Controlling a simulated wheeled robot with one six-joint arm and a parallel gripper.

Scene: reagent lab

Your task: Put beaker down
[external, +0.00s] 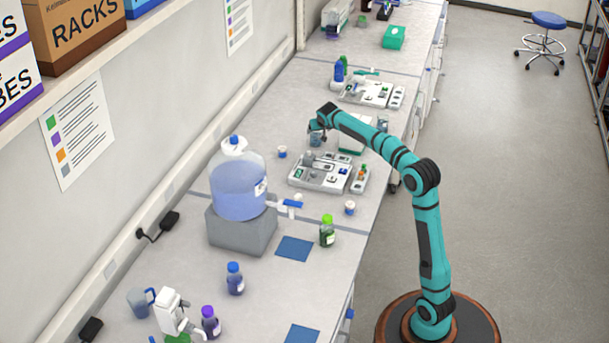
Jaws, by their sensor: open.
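A small bluish, see-through vessel that looks like the beaker (315,140) stands upright on the bench, just behind the white instrument tray. My gripper (317,131) is right at it, reaching down from the end of the teal arm. The jaws are open, and the fingers are small and partly hidden by the wrist. I cannot tell whether they touch the beaker.
A white instrument tray (322,174) lies close in front of the beaker. A large carboy (238,185) on a grey block (241,231) stands to the left. A small white-capped jar (282,152) is near. Blue mats (294,249) lie on the nearer bench.

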